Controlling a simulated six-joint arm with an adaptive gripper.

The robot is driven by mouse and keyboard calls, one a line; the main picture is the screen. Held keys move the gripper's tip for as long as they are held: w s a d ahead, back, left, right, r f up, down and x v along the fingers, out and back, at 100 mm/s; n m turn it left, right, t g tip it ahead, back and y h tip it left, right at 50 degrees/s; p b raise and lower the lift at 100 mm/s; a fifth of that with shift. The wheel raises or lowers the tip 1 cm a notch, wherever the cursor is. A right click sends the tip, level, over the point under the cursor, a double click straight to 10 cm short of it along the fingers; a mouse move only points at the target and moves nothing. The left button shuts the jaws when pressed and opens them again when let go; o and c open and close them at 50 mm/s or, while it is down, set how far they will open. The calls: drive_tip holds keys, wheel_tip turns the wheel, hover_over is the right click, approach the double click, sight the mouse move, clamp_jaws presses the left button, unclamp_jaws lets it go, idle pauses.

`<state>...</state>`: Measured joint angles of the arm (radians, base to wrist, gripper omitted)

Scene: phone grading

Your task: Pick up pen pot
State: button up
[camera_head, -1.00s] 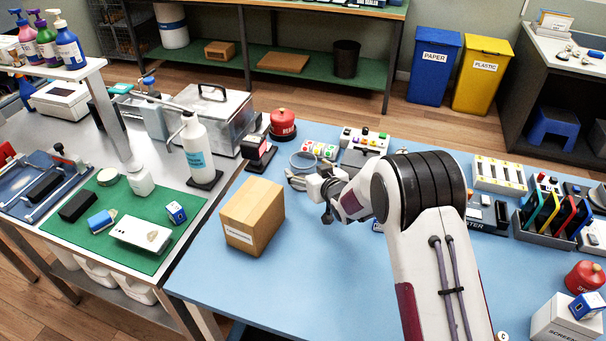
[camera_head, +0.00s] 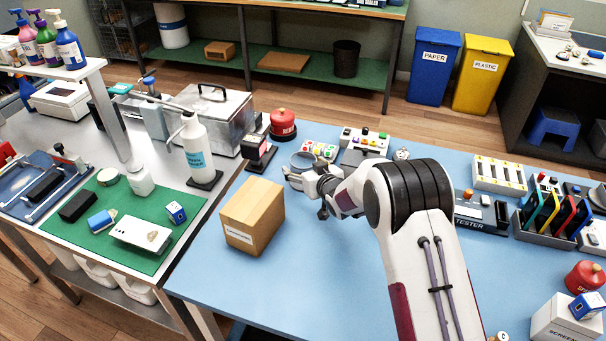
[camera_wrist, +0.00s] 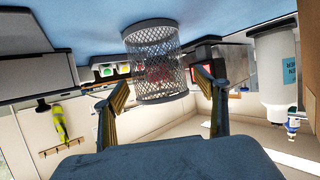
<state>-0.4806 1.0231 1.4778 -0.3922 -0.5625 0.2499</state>
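The pen pot (camera_wrist: 158,62) is a dark wire-mesh cylinder, empty as far as I can see. The wrist view appears inverted, with the blue table at the top and the pot against it. In the head view the pot (camera_head: 303,159) stands on the blue table, partly hidden by my gripper (camera_head: 294,174). In the wrist view my gripper (camera_wrist: 162,84) is open, with one finger on either side of the pot. Gaps show between fingers and mesh, and I see no clear contact.
A cardboard box (camera_head: 252,216) stands just in front and left of my gripper. A red round container (camera_head: 283,124), a black device (camera_head: 257,152) and a button panel (camera_head: 364,140) stand close behind. The front middle of the blue table (camera_head: 320,270) is clear.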

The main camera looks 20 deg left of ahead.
drive_tip(key=c, duration=1)
drive_tip(key=shift+r, duration=0.2)
drive_tip(key=shift+r, duration=4.85)
